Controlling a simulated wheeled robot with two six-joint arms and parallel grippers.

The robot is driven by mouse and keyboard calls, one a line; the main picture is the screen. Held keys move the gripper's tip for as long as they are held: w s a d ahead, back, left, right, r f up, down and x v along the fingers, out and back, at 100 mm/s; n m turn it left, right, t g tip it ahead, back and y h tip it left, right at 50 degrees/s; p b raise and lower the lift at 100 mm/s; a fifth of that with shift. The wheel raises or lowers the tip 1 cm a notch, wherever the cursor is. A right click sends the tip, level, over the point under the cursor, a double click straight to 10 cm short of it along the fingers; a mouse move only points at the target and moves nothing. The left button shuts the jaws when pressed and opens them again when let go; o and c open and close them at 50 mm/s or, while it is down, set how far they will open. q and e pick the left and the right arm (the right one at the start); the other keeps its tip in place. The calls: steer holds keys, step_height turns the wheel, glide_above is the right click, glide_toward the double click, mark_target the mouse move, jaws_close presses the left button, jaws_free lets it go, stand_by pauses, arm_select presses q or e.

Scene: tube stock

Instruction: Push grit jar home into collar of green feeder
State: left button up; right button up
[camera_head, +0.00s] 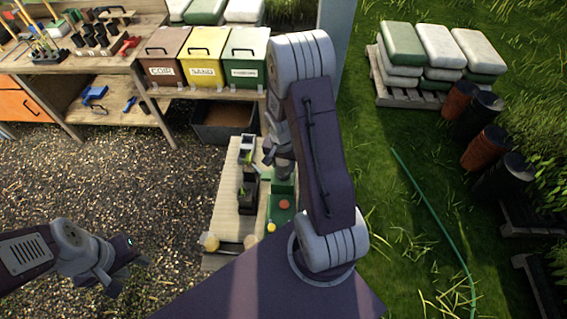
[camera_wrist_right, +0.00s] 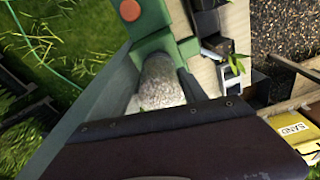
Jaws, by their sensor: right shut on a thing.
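The green feeder (camera_head: 282,212) stands on a pale wooden bench, with a round orange part on it; it also shows in the right wrist view (camera_wrist_right: 150,18). The grit jar (camera_wrist_right: 161,84), pale and speckled, is in my right gripper (camera_wrist_right: 165,72), its far end against the green feeder body. I cannot tell how deep it sits in the collar, which is hidden. In the head view my right gripper (camera_head: 280,160) hangs over the feeder's far end and covers the jar. My left gripper (camera_head: 118,272) is open and empty over the gravel at the lower left.
Dark pots and small plants (camera_head: 248,185) stand on the bench (camera_head: 228,205) left of the feeder. Coir, sand and green bins (camera_head: 203,58) stand behind. Gravel left of the bench is open.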

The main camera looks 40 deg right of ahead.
steer(key=shift+f+b, duration=0.2)
steer(key=shift+b, duration=0.1)
steer(key=o, duration=1.6)
steer(key=r, duration=0.6)
steer(key=r+b, duration=0.1)
steer(key=r, duration=0.2)
steer(key=shift+s+a, duration=0.3)
steer(key=shift+a, duration=0.1)
steer(key=s+a+f+n+b, duration=0.2)
steer(key=a+f+n+b, duration=0.1)
steer(key=a, duration=0.1)
steer(key=s+a+f+n+b, duration=0.2)
steer(key=s+a+n+b, duration=0.1)
steer(key=a, duration=0.1)
steer(key=s+a+f+n+y+b, duration=0.1)
steer(key=s+a+f+n+b, duration=0.1)
steer(key=a+f+n+b, duration=0.1)
steer(key=shift+s+a+f+n, duration=0.15)
steer(key=shift+a+f+n, duration=0.1)
steer(key=shift+a, duration=0.1)
steer(key=shift+s+a+f+n, duration=0.1)
steer(key=shift+s+a+n, duration=0.05)
steer(key=shift+a+n, duration=0.15)
